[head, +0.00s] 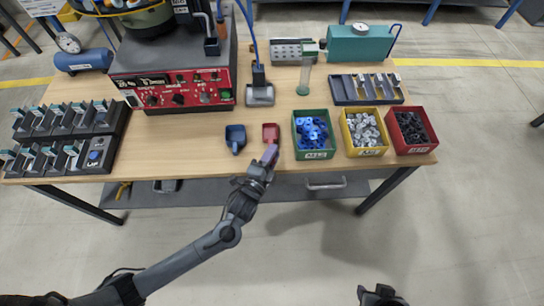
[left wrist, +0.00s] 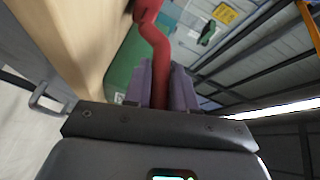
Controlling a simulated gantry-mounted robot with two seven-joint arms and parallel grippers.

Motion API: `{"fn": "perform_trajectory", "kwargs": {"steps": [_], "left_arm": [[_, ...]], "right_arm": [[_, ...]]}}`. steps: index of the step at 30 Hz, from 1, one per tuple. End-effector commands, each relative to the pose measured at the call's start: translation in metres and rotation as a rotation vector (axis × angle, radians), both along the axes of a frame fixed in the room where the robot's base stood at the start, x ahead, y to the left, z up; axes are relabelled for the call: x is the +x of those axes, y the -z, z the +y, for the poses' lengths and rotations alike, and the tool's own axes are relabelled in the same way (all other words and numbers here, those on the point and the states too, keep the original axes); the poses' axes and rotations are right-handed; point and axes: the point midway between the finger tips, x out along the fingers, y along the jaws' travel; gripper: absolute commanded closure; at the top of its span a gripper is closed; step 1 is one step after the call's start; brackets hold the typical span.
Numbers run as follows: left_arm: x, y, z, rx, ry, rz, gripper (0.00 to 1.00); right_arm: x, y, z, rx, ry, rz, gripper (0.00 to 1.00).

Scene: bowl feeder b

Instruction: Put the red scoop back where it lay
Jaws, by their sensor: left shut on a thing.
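The red scoop (head: 271,132) is at the front of the table, between the blue scoop and the green bin. My left gripper (head: 269,155) is shut on its handle at the table's front edge. In the left wrist view the red scoop (left wrist: 160,48) runs up from between the purple fingers (left wrist: 161,85). I cannot tell whether its bowl touches the tabletop. My right gripper (head: 380,296) shows only in part at the bottom of the head view, away from the table; its jaws are unclear.
A blue scoop (head: 235,138) lies to the left on the table (head: 190,145). The green bin (head: 313,153) stands close on the right, then the yellow bin (head: 364,151) and red bin (head: 411,150). The red-fronted machine (head: 178,92) stands behind left.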

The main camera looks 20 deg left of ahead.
Motion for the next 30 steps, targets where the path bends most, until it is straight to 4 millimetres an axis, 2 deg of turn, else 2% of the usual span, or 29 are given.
{"fn": "perform_trajectory", "kwargs": {"steps": [2,13,14,18,19,30], "left_arm": [[0.0005,0.0056,-0.0002,0.0,0.0,-0.004,1.0],[0.0004,0.0081,-0.0002,0.0,0.0,-0.003,1.0],[0.0002,0.0091,-0.0001,0.0,0.0,-0.001,0.73],[0.0002,0.0085,-0.0002,0.0,0.0,-0.002,0.52],[0.0002,0.0085,-0.0002,0.0,0.0,-0.002,0.49],[-0.0009,0.005,-0.0001,0.0,0.0,-0.002,0.49]], "right_arm": [[0.0001,0.0031,0.0,0.0,0.0,0.0,0.57],[0.0002,0.0028,0.0002,0.001,0.001,-0.001,0.57],[0.0002,0.0028,0.0002,0.001,0.001,0.0,0.57],[0.0003,0.0025,0.0005,0.002,0.002,-0.001,0.57],[0.0003,0.0025,0.0005,0.002,0.002,-0.001,0.57],[0.0003,0.0013,0.0005,0.003,0.001,-0.001,0.57]]}}
